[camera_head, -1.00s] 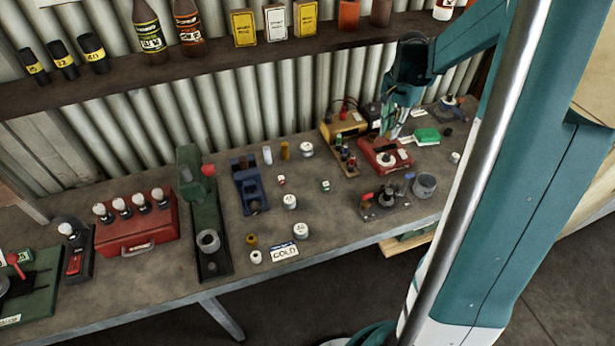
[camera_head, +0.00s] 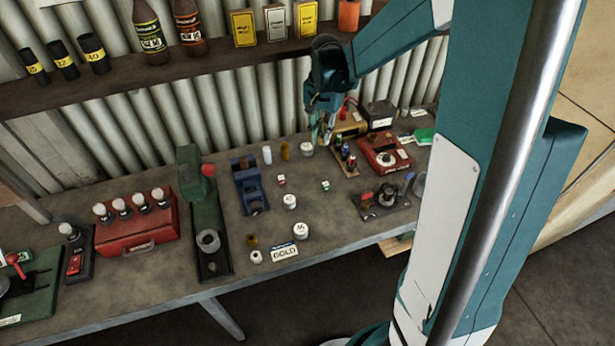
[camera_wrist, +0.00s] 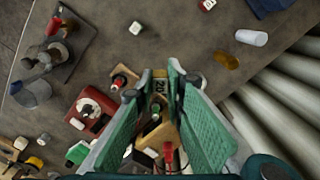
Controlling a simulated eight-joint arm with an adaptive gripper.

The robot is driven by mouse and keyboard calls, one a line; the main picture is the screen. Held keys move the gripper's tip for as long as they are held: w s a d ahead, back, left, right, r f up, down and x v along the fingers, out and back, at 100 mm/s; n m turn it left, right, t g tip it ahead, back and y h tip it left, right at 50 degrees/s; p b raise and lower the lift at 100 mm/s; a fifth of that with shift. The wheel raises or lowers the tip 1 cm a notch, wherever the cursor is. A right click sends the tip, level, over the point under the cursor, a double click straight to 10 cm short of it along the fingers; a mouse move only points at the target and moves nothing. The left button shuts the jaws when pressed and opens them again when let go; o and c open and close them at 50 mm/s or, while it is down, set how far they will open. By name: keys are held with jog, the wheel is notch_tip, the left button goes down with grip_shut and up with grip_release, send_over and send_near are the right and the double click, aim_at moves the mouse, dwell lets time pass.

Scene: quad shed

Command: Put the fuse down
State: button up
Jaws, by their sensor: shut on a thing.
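My gripper (camera_head: 321,143) is above the back of the bench, left of the small wooden stand (camera_head: 344,165). In the wrist view my gripper (camera_wrist: 160,76) has its two teal fingers closed around a short yellowish fuse (camera_wrist: 159,84) marked "20". The fuse sits between the fingertips, with bench behind it. In the head view the fuse is too small and too covered by the fingers to make out.
A red device with a dial (camera_head: 383,154) stands right of the stand. A white-lidded tin (camera_head: 306,149) and a brown cylinder (camera_head: 285,151) are left of my gripper. Two small cubes and labelled tins lie further forward. Bare bench lies between them.

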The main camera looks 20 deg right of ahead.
send_over(307, 176)
jog(key=shift+n, duration=0.4)
jog(key=shift+s+f, duration=0.1)
jog(key=shift+f, duration=2.4)
jog(key=shift+f, duration=0.15)
jog(key=shift+f, duration=2.8)
jog(key=shift+f, duration=0.15)
jog(key=shift+f, duration=1.9)
jog(key=shift+f, duration=0.25)
jog(key=o, duration=0.7)
jog(key=shift+r, duration=0.1)
